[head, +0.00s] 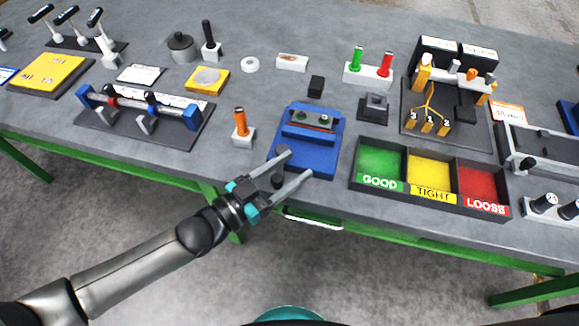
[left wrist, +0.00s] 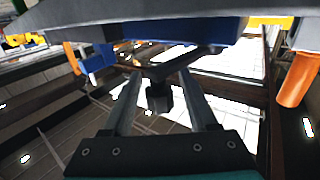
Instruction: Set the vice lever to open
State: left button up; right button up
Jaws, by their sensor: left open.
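The blue vice (head: 318,160) sits at the front edge of the grey table. My left gripper (head: 294,164) is at its front left, with its two fingers spread. A dark knob (head: 277,181), which looks like the end of the vice lever, shows between the fingers. In the left wrist view the dark knob (left wrist: 158,97) hangs between the open fingers (left wrist: 165,90), with a gap on each side. The rest of the lever is mostly hidden, so its setting cannot be told. My right gripper is not in view.
A sorting tray (head: 352,172) with green, yellow and red compartments stands right of the vice. An orange-handled tool in a white block (head: 243,138) stands to its left. A green table frame (head: 400,238) runs below the front edge. The floor in front is clear.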

pick_arm(q)
grip_shut()
dwell(0.4)
dwell(0.9)
